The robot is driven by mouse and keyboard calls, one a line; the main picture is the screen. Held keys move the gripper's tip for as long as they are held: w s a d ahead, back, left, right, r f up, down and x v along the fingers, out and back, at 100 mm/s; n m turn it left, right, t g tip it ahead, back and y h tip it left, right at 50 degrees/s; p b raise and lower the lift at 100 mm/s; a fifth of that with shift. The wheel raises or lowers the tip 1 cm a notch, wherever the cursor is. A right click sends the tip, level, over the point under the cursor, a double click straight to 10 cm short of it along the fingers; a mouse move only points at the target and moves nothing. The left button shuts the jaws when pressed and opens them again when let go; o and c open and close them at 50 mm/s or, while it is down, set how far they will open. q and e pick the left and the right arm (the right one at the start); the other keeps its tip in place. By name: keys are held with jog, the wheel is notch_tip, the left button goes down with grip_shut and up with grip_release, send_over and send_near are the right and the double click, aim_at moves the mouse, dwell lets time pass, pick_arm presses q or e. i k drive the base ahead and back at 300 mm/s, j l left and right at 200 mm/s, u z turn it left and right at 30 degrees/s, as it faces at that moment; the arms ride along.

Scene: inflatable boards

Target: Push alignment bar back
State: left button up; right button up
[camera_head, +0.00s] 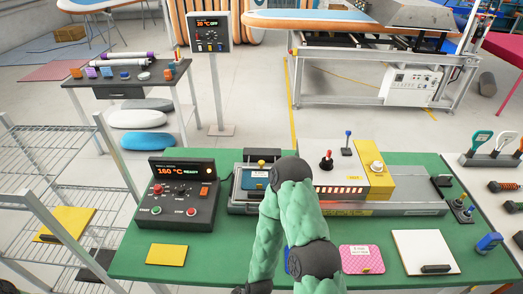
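The green table (212,244) holds a grey machine with a long metal rail (410,208) reaching right. I cannot tell which part is the alignment bar. A green arm of mine with dark joints rises from the bottom edge, bends in front of the machine and hides part of its middle. I cannot tell which arm it is. No fingertips of either gripper show.
A black control box (180,193) reading 160 stands left of the machine. A yellow pad (166,254), a pink pouch (362,259), a white board (425,252) and a blue item (489,242) lie along the front. Wire shelving (60,170) stands left of the table.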

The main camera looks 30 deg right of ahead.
aim_at(260, 162)
jog(key=z, duration=1.05)
